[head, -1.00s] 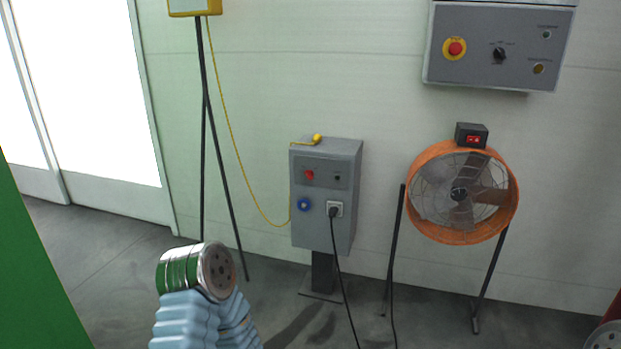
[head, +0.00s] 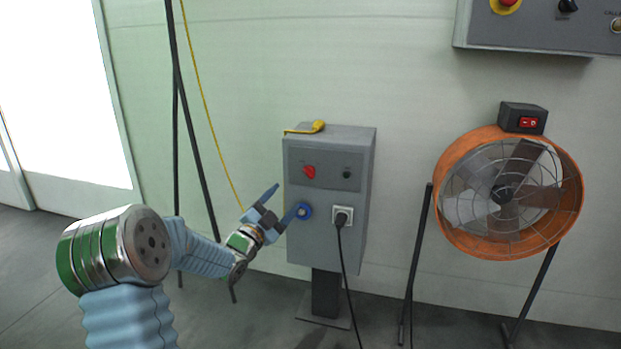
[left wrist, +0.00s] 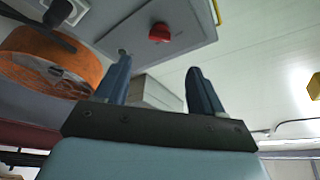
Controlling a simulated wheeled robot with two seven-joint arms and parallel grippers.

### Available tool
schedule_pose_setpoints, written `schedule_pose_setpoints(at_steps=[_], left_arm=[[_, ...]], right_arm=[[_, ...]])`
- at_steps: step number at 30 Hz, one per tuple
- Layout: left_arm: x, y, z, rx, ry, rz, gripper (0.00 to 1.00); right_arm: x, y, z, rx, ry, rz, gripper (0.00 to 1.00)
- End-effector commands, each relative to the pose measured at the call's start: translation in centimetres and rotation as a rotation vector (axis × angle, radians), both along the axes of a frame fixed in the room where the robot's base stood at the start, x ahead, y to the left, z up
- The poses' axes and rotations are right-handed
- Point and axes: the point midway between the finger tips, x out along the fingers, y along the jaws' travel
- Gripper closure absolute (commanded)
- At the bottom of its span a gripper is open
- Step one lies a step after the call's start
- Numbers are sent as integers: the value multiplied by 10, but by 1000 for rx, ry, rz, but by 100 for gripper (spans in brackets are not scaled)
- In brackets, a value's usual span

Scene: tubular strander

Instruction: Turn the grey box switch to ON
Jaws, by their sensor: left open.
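The grey box (head: 330,195) stands on a short post against the wall. Its front panel carries a red switch (head: 309,172) and a small black knob (head: 347,174). Below them are a blue round socket (head: 304,211) and a white socket (head: 343,216) with a black plug. My left gripper (head: 284,201) is open and empty, in front of the box's lower left, below the red switch. In the left wrist view the red switch (left wrist: 160,33) shows beyond the two spread fingers (left wrist: 158,85). My right gripper is out of view.
An orange fan (head: 508,192) with a red rocker switch box (head: 524,118) stands to the right. A grey wall panel (head: 530,30) hangs above it. A yellow plug (head: 317,126) lies on the box top. A black cable (head: 346,270) hangs in front, and dark tripod legs (head: 188,110) stand left.

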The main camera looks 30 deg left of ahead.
Motion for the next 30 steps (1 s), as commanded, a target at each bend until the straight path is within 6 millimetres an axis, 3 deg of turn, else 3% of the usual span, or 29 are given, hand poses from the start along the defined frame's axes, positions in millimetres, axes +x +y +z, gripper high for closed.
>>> schedule_pose_setpoints(at_steps=[9,15,27,30], left_arm=[[71,-5,20,-3,1,-3,32],[99,-6,27,-5,2,-2,32],[108,-6,29,-6,4,-1,32],[108,-6,29,-6,4,-1,46]], right_arm=[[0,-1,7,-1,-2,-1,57],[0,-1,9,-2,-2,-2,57],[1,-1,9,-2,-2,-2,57],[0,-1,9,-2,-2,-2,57]])
